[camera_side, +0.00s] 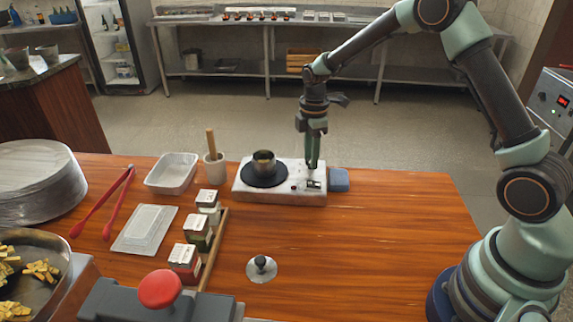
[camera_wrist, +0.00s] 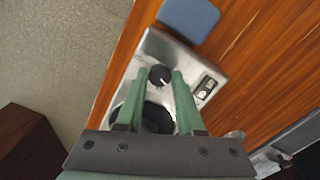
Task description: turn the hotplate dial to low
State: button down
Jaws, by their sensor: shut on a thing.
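The hotplate (camera_side: 300,195) is a white-topped box with a round black burner (camera_side: 264,178) on its left. My gripper (camera_side: 312,167) points down over the right part of the hotplate. In the wrist view its two green fingers (camera_wrist: 160,73) are closed on either side of the dial. In the side view the fingers hide most of the dial.
A blue block (camera_side: 339,180) touches the hotplate's right end. A mortar with a wooden pestle (camera_side: 215,165) and a white tray (camera_side: 172,172) stand to the left. Small boxes (camera_side: 198,232) and a black-knobbed lid (camera_side: 262,268) lie nearer. The table's right side is clear.

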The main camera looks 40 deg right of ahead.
jog(key=m, duration=0.4)
jog(key=shift+r+m, duration=0.1)
jog(key=shift+m, duration=1.8)
jog(key=c, duration=0.5)
grip_release()
jog(key=shift+c, duration=0.2)
jog(key=shift+r, duration=0.1)
notch_tip(320, 180, up, 12)
